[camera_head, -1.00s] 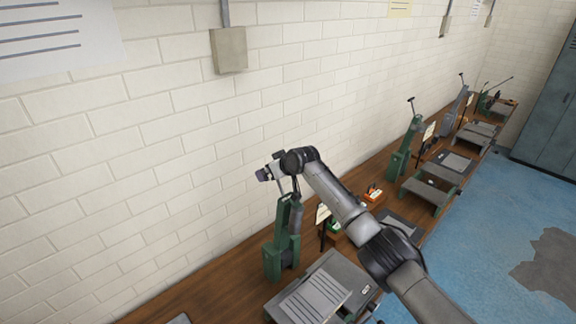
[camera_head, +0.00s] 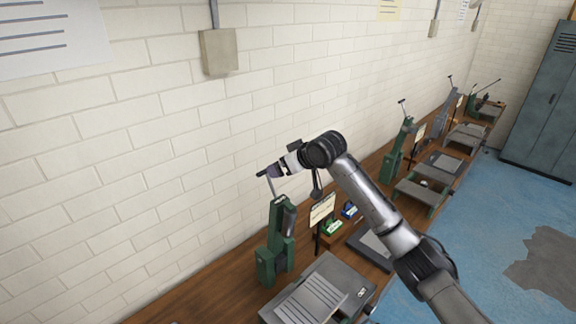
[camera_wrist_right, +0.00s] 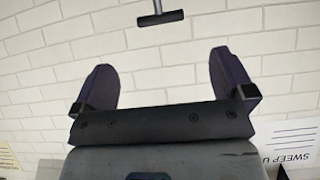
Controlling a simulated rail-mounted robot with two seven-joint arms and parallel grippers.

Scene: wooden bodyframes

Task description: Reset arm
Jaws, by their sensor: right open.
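The green arbor-like device (camera_head: 275,245) stands on the wooden bench at the centre of the head view. A thin metal lever rises from its top to a dark T-shaped handle, which shows at the top of the right wrist view (camera_wrist_right: 160,18). My right gripper (camera_wrist_right: 162,85) is open, its two dark purple fingers spread apart with nothing between them. In that view the handle lies beyond the fingertips, apart from them. In the head view my right gripper (camera_head: 276,171) is beside the top of the lever; the exact gap is unclear. My left gripper is not in view.
A grey plate stand (camera_head: 320,290) sits in front of the device, with a small sign (camera_head: 322,209) and small boxes (camera_head: 334,227) to its right. More green devices line the bench (camera_head: 395,150). A white brick wall (camera_head: 130,190) stands close behind.

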